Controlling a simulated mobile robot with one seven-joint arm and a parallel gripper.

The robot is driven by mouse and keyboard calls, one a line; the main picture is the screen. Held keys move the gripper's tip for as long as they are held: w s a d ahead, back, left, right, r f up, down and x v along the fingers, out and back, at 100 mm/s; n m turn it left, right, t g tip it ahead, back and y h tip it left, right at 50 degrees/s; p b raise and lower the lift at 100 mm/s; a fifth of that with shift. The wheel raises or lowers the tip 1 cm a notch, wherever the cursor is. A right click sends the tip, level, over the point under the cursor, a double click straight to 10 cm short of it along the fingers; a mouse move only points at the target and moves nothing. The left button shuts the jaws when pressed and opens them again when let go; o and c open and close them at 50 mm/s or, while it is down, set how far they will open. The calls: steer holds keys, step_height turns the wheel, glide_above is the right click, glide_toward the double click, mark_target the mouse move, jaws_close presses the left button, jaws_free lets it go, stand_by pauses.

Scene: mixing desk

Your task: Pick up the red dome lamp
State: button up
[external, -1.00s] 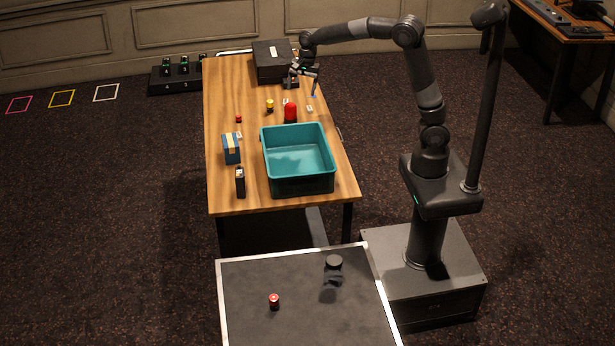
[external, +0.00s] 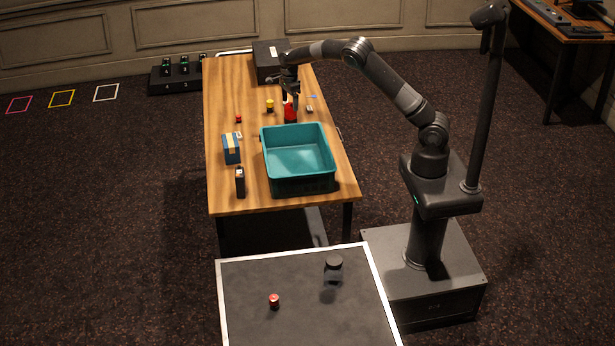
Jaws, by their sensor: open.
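The red dome lamp (external: 290,115) stands upright on the wooden table, just behind the teal bin. My gripper (external: 290,98) points down at the lamp from above, with its fingers at the lamp's upper part. The jaws are open. The fingers cover part of the red dome, and I cannot tell whether they touch it.
The teal bin (external: 332,165) is close in front of the lamp. A yellow-topped button (external: 270,105) and a small red button (external: 238,118) stand to the left. A blue box (external: 231,150) and a dark container (external: 240,182) are nearer. A black case (external: 266,70) sits behind.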

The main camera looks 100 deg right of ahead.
mark_target(290, 112)
step_height(290, 112, down, 7)
steer(key=shift+d+r, duration=0.1)
steer(key=shift+r, duration=0.2)
steer(key=c, duration=1.2)
